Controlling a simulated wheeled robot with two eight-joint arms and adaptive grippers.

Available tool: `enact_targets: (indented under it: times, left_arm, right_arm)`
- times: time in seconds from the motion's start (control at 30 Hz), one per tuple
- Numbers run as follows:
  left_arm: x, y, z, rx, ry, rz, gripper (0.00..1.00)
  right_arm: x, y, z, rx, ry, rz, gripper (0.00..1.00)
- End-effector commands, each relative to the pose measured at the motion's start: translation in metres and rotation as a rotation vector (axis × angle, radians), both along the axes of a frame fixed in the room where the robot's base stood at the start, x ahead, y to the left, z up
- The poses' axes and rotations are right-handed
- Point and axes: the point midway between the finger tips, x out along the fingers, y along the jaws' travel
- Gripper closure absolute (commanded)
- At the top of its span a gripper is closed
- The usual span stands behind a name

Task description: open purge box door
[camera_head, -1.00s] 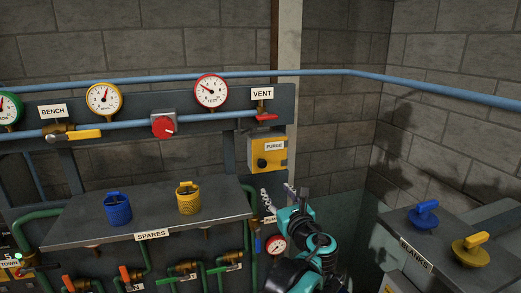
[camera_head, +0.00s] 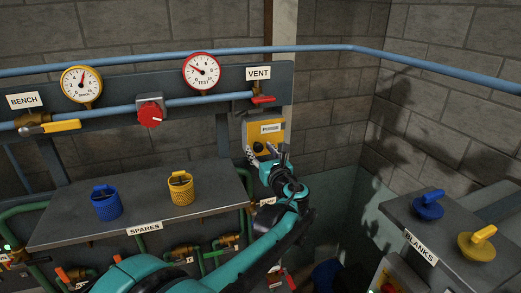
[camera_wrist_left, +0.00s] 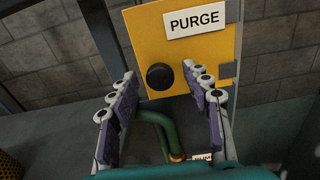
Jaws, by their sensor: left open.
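The purge box door (camera_head: 266,133) is a yellow panel labelled PURGE, below the VENT sign, on the right end of the rack. It looks closed. In the left wrist view the yellow door (camera_wrist_left: 190,70) fills the top middle, with a round black knob (camera_wrist_left: 160,76) at its lower left and a grey hinge or latch piece on its right edge. My left gripper (camera_head: 268,155) is just below and in front of the box. In the left wrist view its two fingers (camera_wrist_left: 165,105) are open and apart, with the knob beyond and between them, not visibly touched. My right gripper is not in view.
A grey shelf labelled SPARES (camera_head: 144,229) holds a blue cap (camera_head: 106,205) and a yellow cap (camera_head: 181,188) to the left. A red vent handle (camera_head: 263,100) is above the box. A BLANKS bench (camera_head: 421,247) stands at right. A green pipe (camera_wrist_left: 160,125) runs below the door.

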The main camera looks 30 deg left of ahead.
Motion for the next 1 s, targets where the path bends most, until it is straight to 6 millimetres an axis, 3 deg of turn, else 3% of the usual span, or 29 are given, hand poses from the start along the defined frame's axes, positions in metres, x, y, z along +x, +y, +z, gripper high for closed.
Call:
enact_targets:
  times: [0.2, 0.37, 0.4, 0.73, 1.0]
  left_arm:
    - [0.0, 0.0, 0.0, 0.0, 0.0, 0.0, 0.54]
    - [0.0, 0.0, 0.0, 0.0, 0.0, 0.0, 0.96]
    - [0.0, 0.0, 0.0, 0.0, 0.0, 0.0, 1.0]
    - [0.0, -0.004, 0.0, 0.0, 0.0, 0.026, 1.0]
    - [0.0, -0.023, -0.002, 0.0, 0.0, 0.166, 1.0]
  right_arm:
    - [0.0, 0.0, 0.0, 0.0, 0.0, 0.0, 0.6]
    - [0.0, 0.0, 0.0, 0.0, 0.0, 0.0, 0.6]
    - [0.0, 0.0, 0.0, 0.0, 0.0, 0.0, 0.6]
    - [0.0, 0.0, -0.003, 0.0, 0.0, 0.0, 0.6]
    - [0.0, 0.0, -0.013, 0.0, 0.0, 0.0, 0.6]
